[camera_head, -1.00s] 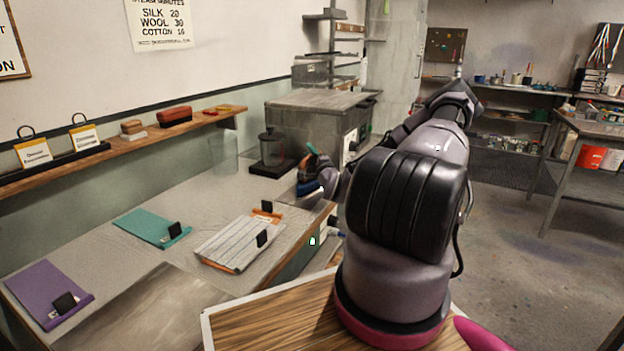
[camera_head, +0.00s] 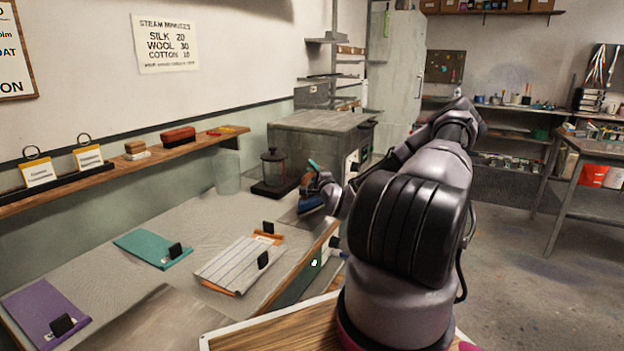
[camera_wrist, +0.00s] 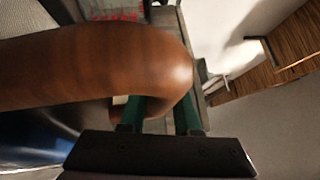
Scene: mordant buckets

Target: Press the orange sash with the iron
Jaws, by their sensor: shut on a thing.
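The orange sash (camera_head: 268,238) lies on the counter; only orange edges show at its far and near ends. A pale striped cloth (camera_head: 235,264) covers its middle. Black blocks stand at the cloth's right edge and on the far end. The iron (camera_head: 311,205), with a blue lower body, is at the counter's right side, beyond the sash. My gripper (camera_head: 326,183) is at the iron. In the wrist view the iron's brown wooden handle (camera_wrist: 100,65) passes between the green fingers of my gripper (camera_wrist: 160,114), which is shut on it. Whether the iron touches the counter is unclear.
A teal cloth (camera_head: 148,247) and a purple cloth (camera_head: 42,312) lie to the left on the counter (camera_head: 200,225). A dark-lidded jar (camera_head: 272,168) and a clear container (camera_head: 228,172) stand behind. A shelf (camera_head: 150,150) runs along the wall.

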